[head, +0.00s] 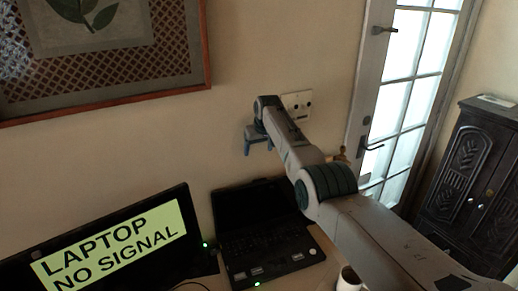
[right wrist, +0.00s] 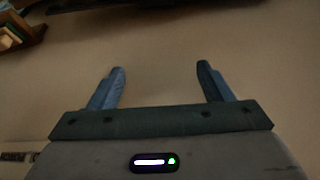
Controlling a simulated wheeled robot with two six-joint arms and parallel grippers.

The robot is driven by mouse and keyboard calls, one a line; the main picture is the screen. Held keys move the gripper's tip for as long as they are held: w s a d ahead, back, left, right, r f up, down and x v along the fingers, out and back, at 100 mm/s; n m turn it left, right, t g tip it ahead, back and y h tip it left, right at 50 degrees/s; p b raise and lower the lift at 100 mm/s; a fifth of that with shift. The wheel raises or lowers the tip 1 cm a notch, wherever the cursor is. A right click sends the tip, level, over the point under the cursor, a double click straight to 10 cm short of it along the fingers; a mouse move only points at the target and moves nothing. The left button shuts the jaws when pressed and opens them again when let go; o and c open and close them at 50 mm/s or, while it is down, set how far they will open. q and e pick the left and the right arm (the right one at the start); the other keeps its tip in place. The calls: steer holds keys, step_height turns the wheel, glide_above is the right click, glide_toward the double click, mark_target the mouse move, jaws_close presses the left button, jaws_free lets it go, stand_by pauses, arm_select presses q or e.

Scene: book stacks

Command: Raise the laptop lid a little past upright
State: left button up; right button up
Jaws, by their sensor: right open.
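The black laptop stands on the desk at the lower middle of the head view, with its lid (head: 250,203) raised and its keyboard base (head: 268,248) showing. The lid stands up at a steep angle at the back of the base; I cannot tell its exact tilt. My right gripper (head: 258,150) is above the lid, near the wall, apart from the laptop. It is open and empty, and its two blue fingers stand apart in the right wrist view (right wrist: 162,80). My right arm covers the area just right of the lid. My left gripper is not in view.
A black monitor (head: 190,215) reading "LAPTOP NO SIGNAL" stands close to the laptop's left. A white cup (head: 348,279) is at the lower right. A wall plate (head: 298,101) is close behind my right gripper. A framed picture (head: 206,45) hangs at upper left.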

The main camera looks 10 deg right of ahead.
stand_by(0.3)
steer(key=shift+r, duration=0.1)
steer(key=b+v, duration=0.3)
steer(key=v, duration=0.7)
steer(key=shift+s+r+b, duration=0.2)
steer(key=shift+r+b, duration=0.1)
steer(key=shift+b, duration=0.1)
